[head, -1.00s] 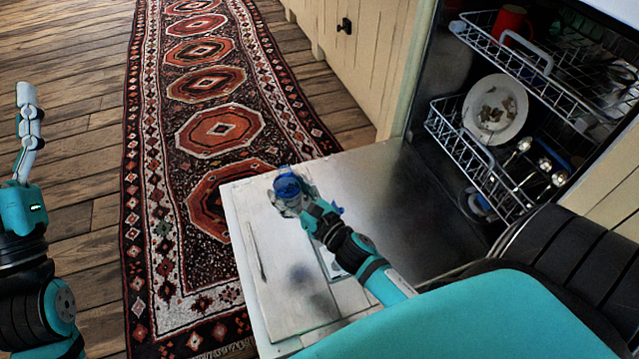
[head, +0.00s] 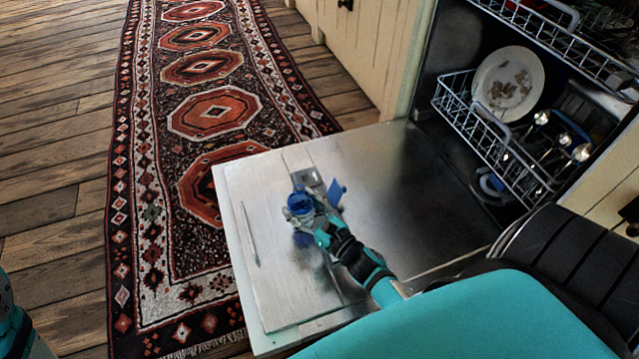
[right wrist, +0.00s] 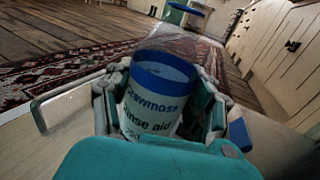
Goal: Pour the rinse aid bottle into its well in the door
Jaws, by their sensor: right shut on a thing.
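The rinse aid bottle (head: 299,204) is white with a blue top; its label reads "rinse aid" in the right wrist view (right wrist: 152,100). My right gripper (head: 308,212) is shut around its sides and holds it over the open dishwasher door (head: 390,165). The bottle looks about upright, its round blue top facing up. A grey dispenser plate (head: 306,179) on the door lies just beyond the bottle, with a raised blue flap (head: 337,191) beside the gripper. The well's opening is hidden or too small to make out. My left gripper is out of view.
The dishwasher's lower rack (head: 480,125) holds a stained plate (head: 508,84) and several pieces of cutlery. Cream cabinets (head: 375,45) stand behind the door. A patterned rug (head: 214,113) lies on the wooden floor at left.

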